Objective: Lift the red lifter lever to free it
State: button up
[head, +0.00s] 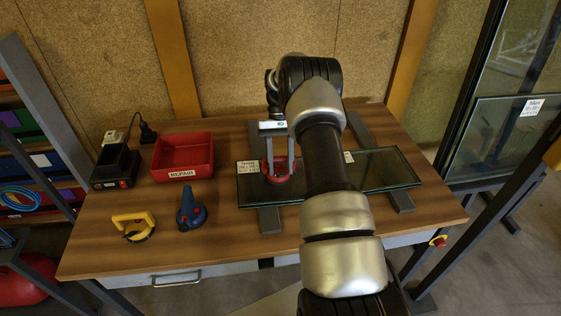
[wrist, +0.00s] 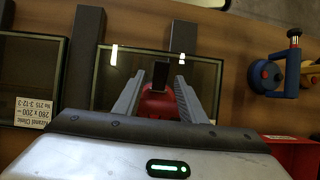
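The red lifter (head: 281,171) stands on a glass pane near its left end, partly hidden by my gripper. In the wrist view the red lifter (wrist: 156,103) shows between my fingers, with a dark upright bar (wrist: 161,75) at its far side. My gripper (head: 279,168) points down at it from above. In the wrist view my gripper (wrist: 162,82) has its two grey fingers apart, one on each side of the lifter, with gaps visible beside the dark bar. I cannot tell whether a finger touches the red body.
The glass panes (head: 390,168) lie across dark support bars (head: 269,219) on the wooden table. A blue lifter (head: 190,209), a yellow lifter (head: 134,226), a red repair bin (head: 183,157) and a black charger (head: 115,166) stand to the left.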

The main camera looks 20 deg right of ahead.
aim_at(280, 167)
jog(key=p+v, duration=0.4)
jog(key=v, duration=0.8)
jog(key=shift+s, duration=0.15)
dwell(0.3)
